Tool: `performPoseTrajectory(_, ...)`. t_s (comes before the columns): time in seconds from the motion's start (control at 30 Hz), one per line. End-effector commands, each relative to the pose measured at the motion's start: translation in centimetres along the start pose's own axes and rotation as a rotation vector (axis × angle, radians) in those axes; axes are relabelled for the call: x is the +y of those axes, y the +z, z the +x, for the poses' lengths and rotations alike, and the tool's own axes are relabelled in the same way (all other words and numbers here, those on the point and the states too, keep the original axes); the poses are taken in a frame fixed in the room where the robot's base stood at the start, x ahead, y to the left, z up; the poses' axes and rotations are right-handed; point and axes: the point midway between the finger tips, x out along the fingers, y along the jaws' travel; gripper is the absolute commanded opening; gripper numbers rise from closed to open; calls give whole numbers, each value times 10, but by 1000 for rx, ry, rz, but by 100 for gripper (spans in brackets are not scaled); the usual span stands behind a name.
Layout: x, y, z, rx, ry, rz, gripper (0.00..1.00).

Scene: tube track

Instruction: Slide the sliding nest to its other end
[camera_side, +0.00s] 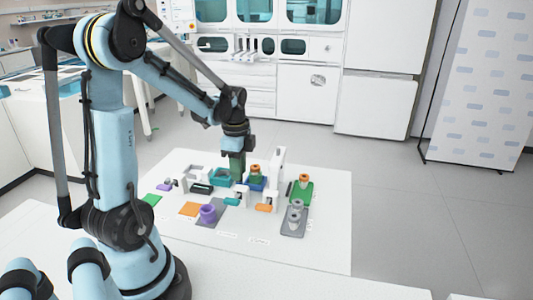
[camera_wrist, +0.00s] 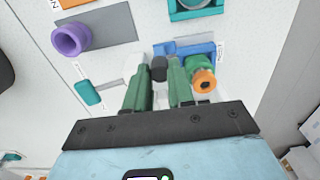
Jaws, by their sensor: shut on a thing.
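The sliding nest appears to be the blue piece (camera_wrist: 193,50), which also shows in the side view (camera_side: 258,187). A green part with an orange top (camera_wrist: 203,77) stands at it; this also shows in the side view (camera_side: 256,172). My gripper (camera_wrist: 159,62) points down, its two green fingers closed on a dark round knob (camera_wrist: 159,70) beside the blue piece. The knob's join to the nest is hidden. In the side view my gripper (camera_side: 237,182) is low over the board, at the left of the blue piece.
A purple cup (camera_side: 208,213) stands on a grey plate in front. A teal block (camera_side: 220,177) is left of my gripper. A white post (camera_side: 278,165) rises to the right, near a green plate (camera_side: 304,193) and a grey fixture (camera_side: 294,218).

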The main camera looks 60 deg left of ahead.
Motion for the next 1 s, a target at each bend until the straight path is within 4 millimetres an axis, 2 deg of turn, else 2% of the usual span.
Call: performPoseTrajectory(1.0,-1,-56,-1,1,-1,3,1)
